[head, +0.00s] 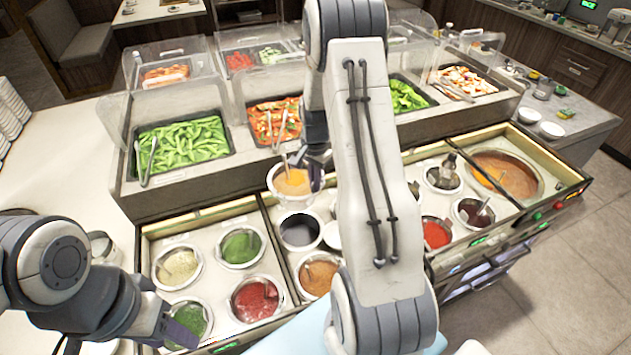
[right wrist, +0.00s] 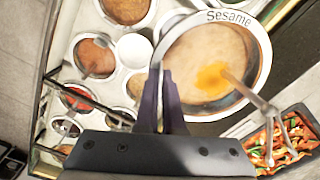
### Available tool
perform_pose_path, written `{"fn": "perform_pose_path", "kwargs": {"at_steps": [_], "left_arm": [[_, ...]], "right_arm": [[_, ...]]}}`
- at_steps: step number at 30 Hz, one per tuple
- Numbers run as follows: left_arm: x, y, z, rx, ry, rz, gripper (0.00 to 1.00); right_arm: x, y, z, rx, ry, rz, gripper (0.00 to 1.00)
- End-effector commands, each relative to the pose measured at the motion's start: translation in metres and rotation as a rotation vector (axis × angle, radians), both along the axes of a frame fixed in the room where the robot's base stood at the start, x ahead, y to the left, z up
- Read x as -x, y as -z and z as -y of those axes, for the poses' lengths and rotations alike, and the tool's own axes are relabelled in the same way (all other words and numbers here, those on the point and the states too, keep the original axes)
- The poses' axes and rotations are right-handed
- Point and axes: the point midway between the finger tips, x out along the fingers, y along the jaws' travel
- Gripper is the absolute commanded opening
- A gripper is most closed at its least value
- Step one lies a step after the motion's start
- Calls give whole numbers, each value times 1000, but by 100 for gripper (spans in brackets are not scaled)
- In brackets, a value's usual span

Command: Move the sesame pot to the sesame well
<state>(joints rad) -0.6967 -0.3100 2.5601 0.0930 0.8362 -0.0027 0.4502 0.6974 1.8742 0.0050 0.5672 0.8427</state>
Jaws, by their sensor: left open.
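The sesame pot (head: 292,181) is a round metal pot with tan sauce, an orange patch and a spoon in it. In the right wrist view its rim reads "Sesame" (right wrist: 215,60). My right gripper (head: 318,165) is shut on the pot's rim; its dark fingers also show in the right wrist view (right wrist: 164,90). The pot appears raised above the counter, near the front of the food trays. No well marked for sesame can be read. My left gripper (head: 182,328) is open at the lower left, beside a green sauce pot (head: 190,318).
A dark round opening or dark sauce (head: 300,231) lies just below the held pot. Pots of red (head: 256,299), green (head: 241,246) and brown (head: 319,276) sauce stand around it. Tongs (head: 149,160) rest in the green-bean tray (head: 183,139). My right arm hides the middle.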

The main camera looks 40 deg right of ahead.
Motion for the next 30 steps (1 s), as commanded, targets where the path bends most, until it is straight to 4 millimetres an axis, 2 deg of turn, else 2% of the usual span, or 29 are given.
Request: {"fn": "perform_pose_path", "kwargs": {"at_steps": [1,7,17,30], "left_arm": [[0,13,0,0,0,0,50],[0,34,0,0,0,0,50],[0,45,0,0,-1,0,50],[0,71,0,0,-5,0,50]], "right_arm": [[-1,11,1,2,1,6,0],[-1,32,3,2,4,6,0],[0,44,4,2,5,6,0],[0,78,3,2,5,5,0]]}}
